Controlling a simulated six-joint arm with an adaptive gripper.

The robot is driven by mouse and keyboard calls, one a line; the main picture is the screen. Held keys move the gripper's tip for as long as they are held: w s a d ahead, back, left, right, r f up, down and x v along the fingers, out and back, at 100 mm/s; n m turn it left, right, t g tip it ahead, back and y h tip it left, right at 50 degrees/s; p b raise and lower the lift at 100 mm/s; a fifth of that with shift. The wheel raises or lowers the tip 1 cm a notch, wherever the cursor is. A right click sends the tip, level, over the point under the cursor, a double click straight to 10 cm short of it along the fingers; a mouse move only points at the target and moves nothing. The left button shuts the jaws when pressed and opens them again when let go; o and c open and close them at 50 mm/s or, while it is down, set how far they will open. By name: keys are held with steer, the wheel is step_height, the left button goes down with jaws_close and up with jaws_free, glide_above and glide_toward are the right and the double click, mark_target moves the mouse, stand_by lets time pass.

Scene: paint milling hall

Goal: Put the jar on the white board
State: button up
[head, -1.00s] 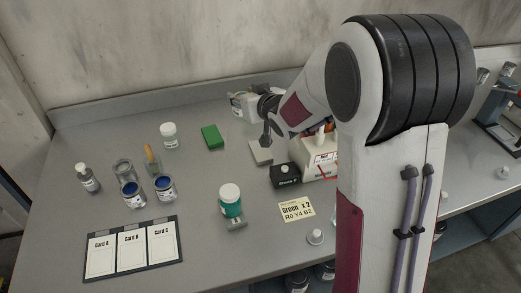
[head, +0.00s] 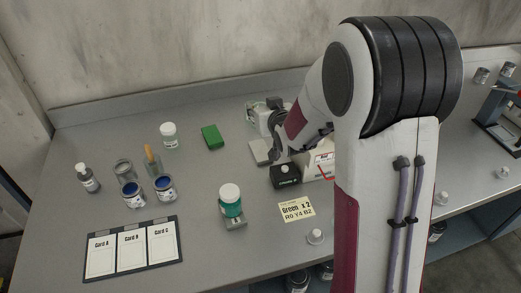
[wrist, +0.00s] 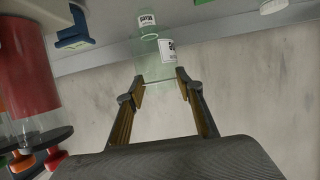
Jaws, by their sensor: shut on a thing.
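My gripper (wrist: 164,84) is shut on a clear, pale green glass jar (wrist: 150,68) with a white label, seen between the fingertips in the wrist view. In the head view my gripper (head: 282,148) is over the back middle of the bench, partly hidden by my arm. The pale jar (head: 263,118) shows just behind it. A flat pale slab (head: 260,152), which looks like the white board, lies on the bench just left of my gripper. Its right side is partly covered, and nothing is seen standing on its visible part.
A black box (head: 285,176) and a white machine (head: 318,166) stand close to the right. A green block (head: 212,137), a white-lidded jar (head: 168,136) and a teal jar (head: 230,205) stand left and in front. Cards (head: 132,250) lie front left. The wall rises behind.

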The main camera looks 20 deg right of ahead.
steer(key=shift+f, duration=2.95)
steer(key=shift+f, duration=2.05)
steer(key=shift+f, duration=0.15)
steer(key=o, duration=1)
steer(key=shift+r, duration=0.2)
steer(key=v, duration=0.7)
steer(key=shift+s, duration=0.2)
steer(key=shift+r, duration=0.1)
